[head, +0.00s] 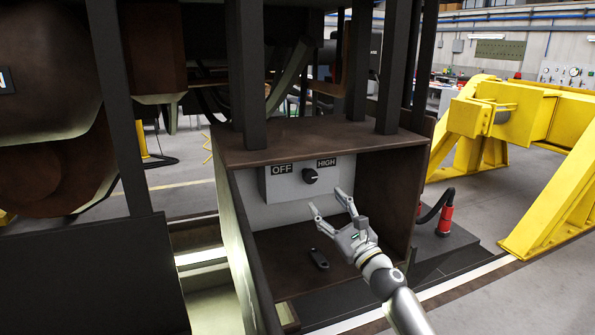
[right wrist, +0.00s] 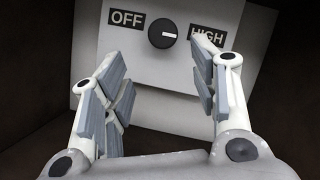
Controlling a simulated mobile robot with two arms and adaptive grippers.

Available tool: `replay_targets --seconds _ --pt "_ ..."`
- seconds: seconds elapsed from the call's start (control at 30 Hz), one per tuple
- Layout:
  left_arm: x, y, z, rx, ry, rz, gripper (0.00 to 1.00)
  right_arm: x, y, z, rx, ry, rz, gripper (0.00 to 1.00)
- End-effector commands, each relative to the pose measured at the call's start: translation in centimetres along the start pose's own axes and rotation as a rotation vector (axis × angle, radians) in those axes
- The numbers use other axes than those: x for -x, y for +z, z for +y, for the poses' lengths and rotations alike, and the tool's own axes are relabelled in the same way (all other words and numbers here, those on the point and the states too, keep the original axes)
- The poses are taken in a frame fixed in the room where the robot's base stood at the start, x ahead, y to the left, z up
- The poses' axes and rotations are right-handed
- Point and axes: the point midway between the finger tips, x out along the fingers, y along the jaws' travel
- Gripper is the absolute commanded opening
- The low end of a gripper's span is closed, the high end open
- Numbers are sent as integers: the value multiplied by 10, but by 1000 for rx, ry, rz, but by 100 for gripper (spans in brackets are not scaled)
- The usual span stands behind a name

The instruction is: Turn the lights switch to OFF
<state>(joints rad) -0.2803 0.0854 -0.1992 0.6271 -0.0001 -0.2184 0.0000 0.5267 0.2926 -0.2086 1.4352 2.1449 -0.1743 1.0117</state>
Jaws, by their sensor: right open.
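The lights switch is a round black knob (head: 310,176) on a light grey panel (head: 287,186) inside a brown open-fronted box. An OFF label (head: 282,169) is at its left and a HIGH label (head: 326,163) at its right. In the right wrist view the knob (right wrist: 162,33) has its white mark pointing right, toward HIGH. My right gripper (head: 328,202) is open and empty, in front of the panel and below the knob. In the right wrist view its fingers (right wrist: 160,90) are spread, with the knob beyond them and apart from them. My left gripper is not in view.
The brown box (head: 310,138) has walls around the panel, close to my right arm. A small black object (head: 319,259) lies on its floor. A red connector with a black hose (head: 445,224) stands right of the box. Yellow stands (head: 500,120) are farther right.

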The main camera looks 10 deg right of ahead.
Motion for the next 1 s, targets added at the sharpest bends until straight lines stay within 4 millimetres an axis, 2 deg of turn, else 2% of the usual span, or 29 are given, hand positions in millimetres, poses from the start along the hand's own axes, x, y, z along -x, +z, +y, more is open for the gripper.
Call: replay_targets --seconds 0.07,0.17,0.4,0.5,0.63,0.83,1.0 --pt "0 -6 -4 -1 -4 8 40 -3 2 -2 -5 -2 -4 54" --pt "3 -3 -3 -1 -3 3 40 -12 3 -2 -5 -3 -4 54" --pt "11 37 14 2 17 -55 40 -50 3 -2 -7 -3 -3 54" --pt "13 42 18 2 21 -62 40 -65 3 -2 -5 -3 -3 54" --pt "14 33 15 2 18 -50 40 -83 3 -1 -4 -2 -3 54" --pt "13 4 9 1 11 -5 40 -101 2 -2 -3 -2 -2 54" --pt "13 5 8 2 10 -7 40 -107 2 -1 -3 -1 -2 54"
